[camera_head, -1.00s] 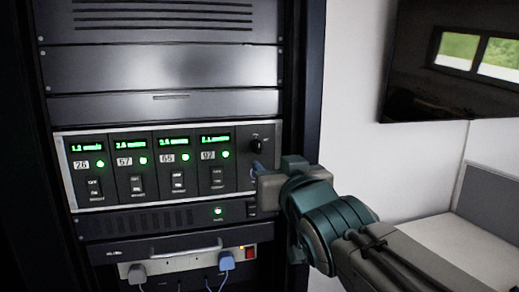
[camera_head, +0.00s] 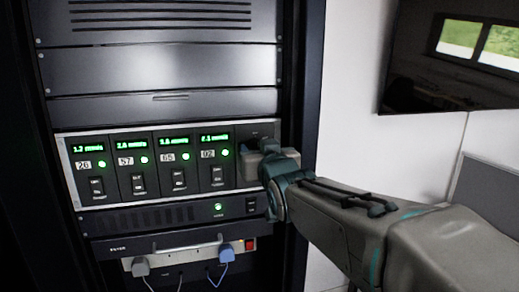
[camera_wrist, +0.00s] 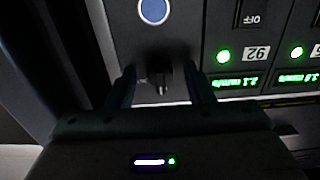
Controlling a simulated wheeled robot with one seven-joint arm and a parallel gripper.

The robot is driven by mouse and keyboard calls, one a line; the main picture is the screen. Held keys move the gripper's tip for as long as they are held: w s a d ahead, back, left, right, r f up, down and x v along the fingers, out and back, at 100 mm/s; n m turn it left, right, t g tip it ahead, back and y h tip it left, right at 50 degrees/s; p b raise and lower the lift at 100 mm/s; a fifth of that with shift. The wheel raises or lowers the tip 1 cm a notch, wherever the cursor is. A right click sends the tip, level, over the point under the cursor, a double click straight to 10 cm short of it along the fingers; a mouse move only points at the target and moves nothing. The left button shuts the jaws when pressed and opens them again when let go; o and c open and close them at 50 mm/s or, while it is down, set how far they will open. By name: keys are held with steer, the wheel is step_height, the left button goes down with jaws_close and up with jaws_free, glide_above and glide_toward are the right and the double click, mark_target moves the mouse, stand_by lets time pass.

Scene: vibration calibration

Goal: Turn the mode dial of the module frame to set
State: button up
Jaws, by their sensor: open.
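The module frame (camera_head: 66,165) is a metal-edged panel in the rack, with several modules in a row. The mode dial (camera_wrist: 160,80) is a black knob on its right-end panel. In the wrist view, which is upside down, the dial sits between the two dark fingers of my gripper (camera_wrist: 163,72). The fingers are open, one on each side of the dial; contact is too dark to tell. In the head view my gripper (camera_head: 252,158) is at the frame's right end and hides most of the dial. The dial's markings cannot be read.
A round blue part (camera_wrist: 153,10) lies beside the dial. The neighbouring module (camera_head: 211,170) has a green display, a lit green lamp and a rocker switch. Below are a black unit (camera_head: 150,218) and a power strip with plugs (camera_head: 227,258). The rack's right post (camera_head: 304,100) stands close to my arm.

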steer(key=c, duration=1)
steer(key=shift+o, duration=0.2)
steer(key=shift+b, duration=0.3)
steer(key=shift+s+a+r+m+b, duration=0.1)
steer(key=shift+m+b, duration=2.35)
steer(key=shift+m, duration=0.5)
steer(key=shift+a+r+m+b, duration=0.1)
steer(key=shift+m+b, duration=2.3)
steer(key=shift+m, duration=0.55)
